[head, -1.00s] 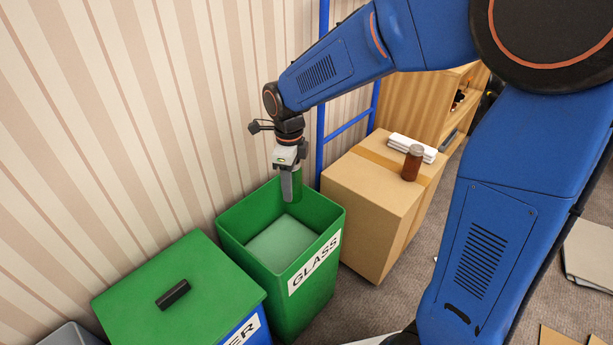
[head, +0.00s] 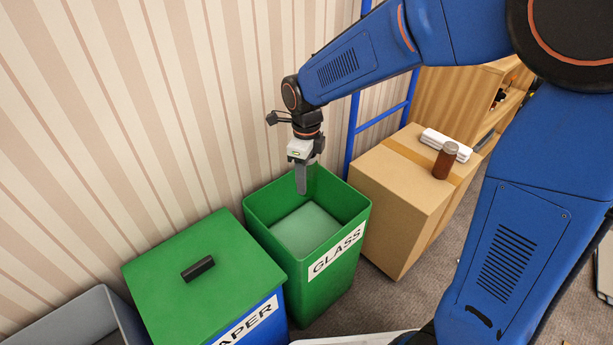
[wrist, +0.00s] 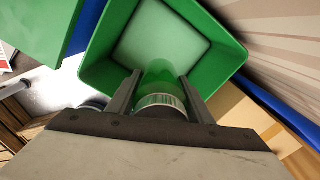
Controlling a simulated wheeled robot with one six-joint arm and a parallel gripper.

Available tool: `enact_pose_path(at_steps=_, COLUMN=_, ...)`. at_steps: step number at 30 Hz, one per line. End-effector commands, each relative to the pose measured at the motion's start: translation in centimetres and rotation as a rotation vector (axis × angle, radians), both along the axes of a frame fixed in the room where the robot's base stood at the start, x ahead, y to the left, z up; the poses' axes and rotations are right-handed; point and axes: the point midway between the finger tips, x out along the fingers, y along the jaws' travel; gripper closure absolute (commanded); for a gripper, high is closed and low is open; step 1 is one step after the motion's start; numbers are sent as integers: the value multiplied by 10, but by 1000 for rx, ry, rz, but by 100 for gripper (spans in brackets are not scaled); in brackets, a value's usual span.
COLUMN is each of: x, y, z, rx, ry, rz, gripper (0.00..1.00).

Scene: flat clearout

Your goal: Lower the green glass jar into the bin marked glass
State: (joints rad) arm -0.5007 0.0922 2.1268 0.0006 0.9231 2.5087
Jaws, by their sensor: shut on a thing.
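The green glass jar (wrist: 160,87) is between the two fingers of my gripper (wrist: 160,90) in the wrist view, with a pale label or band near its top. My gripper (head: 301,180) is shut on the jar and points down over the back part of the open green bin marked glass (head: 337,255). In the head view the jar is hard to tell from the green bin wall behind the fingers. In the wrist view the bin's green rim (wrist: 228,52) surrounds a pale floor beyond the jar. I cannot tell how far the jar's bottom is above that floor.
A blue paper bin with a green lid (head: 205,283) stands left of the glass bin, and a grey bin (head: 85,318) is farther left. A cardboard box (head: 400,205) at right carries a brown jar (head: 445,160) and folded white cloth (head: 452,143). The striped wall is close behind.

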Motion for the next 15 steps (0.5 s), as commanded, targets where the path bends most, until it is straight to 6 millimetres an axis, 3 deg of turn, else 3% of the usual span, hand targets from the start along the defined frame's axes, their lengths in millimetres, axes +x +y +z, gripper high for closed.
enact_pose_path(at_steps=15, x=0, y=0, z=-11, rx=1, ry=0, rz=0, gripper=84)
